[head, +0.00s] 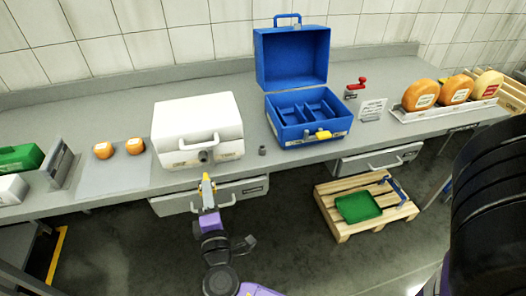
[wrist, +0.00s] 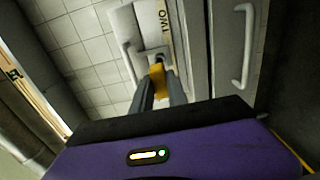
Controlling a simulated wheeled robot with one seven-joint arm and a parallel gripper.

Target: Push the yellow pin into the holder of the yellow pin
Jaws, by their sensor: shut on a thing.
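My gripper (head: 207,184) is in front of the white box, just beyond the counter's front edge, and is shut on the yellow pin (head: 206,176). In the wrist view the yellow pin (wrist: 157,70) sits between the two grey fingertips (wrist: 160,84). A dark grey round holder (head: 204,156) is on the lower front of the white box (head: 197,122); it shows just past the pin in the wrist view (wrist: 158,58). The pin points towards this holder. I cannot tell whether its tip touches it or has entered it.
An open blue box (head: 291,62) with a yellow piece (head: 322,134) on its front stands to the right. A small grey piece (head: 262,150) lies between the boxes. A drawer (head: 210,197) is below. Orange cheeses (head: 103,150) lie left. A wooden pallet (head: 338,222) holds a green tray.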

